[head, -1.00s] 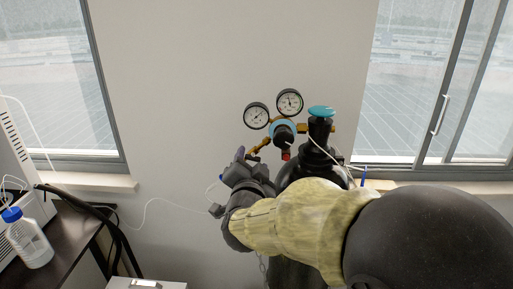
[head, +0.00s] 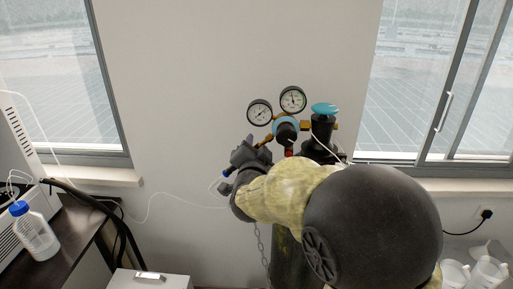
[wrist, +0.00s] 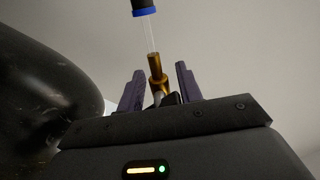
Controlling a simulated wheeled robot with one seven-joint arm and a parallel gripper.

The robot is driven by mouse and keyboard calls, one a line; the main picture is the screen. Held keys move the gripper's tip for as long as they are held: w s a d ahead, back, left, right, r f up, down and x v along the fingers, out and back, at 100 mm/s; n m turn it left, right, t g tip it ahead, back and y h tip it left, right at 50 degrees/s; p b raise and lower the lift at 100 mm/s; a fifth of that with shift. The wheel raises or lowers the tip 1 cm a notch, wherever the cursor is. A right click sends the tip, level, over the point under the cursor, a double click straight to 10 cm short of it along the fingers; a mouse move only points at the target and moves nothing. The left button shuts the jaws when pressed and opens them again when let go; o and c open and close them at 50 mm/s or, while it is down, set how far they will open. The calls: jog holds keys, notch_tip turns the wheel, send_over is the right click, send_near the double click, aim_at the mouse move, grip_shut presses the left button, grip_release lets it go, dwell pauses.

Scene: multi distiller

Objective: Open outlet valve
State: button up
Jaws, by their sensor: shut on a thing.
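My gripper (head: 248,150) is at the left end of the regulator's brass outlet pipe (head: 266,139), in front of the wall. In the wrist view, my two purple fingers (wrist: 159,80) stand on either side of the outlet valve, whose small black part (wrist: 170,99) shows low between them. They are shut on it. The brass outlet fitting (wrist: 156,64) rises behind, with a clear tube and a blue-banded black end (wrist: 144,10) above. My gripper and arm hide most of the valve in the head view.
Two round gauges (head: 260,112) and a light-blue regulator knob (head: 285,125) sit just above my gripper. A gas cylinder with a turquoise top knob (head: 325,109) stands to the right. A thin white tube (head: 170,196) runs left towards a dark bench with a blue-capped bottle (head: 36,232).

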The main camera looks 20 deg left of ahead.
jog(key=n+p, duration=0.1)
jog(key=n, duration=0.3)
jog(key=shift+n, duration=0.3)
jog(key=o, duration=0.9)
jog(key=shift+s, duration=0.1)
jog(key=b+v, duration=0.3)
jog(key=v, duration=1.4)
jog(key=shift+s+f, duration=0.1)
jog(key=shift+s, duration=0.05)
